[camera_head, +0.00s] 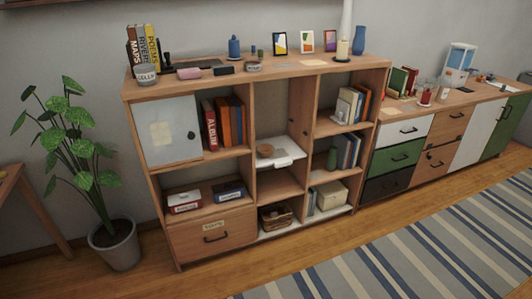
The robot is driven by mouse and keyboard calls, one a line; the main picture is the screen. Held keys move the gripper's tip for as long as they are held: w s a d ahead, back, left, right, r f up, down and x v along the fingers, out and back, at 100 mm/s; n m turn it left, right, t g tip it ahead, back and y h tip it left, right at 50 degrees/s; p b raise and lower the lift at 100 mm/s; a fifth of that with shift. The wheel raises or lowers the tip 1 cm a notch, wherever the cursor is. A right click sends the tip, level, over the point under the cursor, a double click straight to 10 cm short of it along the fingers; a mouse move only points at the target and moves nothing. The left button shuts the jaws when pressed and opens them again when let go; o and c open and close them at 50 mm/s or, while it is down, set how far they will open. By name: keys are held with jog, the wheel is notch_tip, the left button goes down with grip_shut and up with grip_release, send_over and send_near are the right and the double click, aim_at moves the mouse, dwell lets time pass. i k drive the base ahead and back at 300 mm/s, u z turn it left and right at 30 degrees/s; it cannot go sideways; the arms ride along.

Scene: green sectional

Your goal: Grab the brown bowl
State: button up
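A small round brown bowl (265,150) sits in the middle column of the wooden shelf unit (215,167). It rests at the left of a flat white surface (288,156) that juts a little out of the compartment. I cannot tell exactly what this white piece is. My gripper is not in view.
A brown basket (276,216) stands in the bottom middle compartment. Books (224,122), boxes and ornaments fill other shelves and the top. A potted plant (117,245) stands at left, a low cabinet (440,144) at right. The striped rug (420,255) in front is clear.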

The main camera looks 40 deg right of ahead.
aim_at(264, 151)
jog(key=u, duration=0.05)
jog(key=i, duration=0.9)
jog(key=z, duration=0.05)
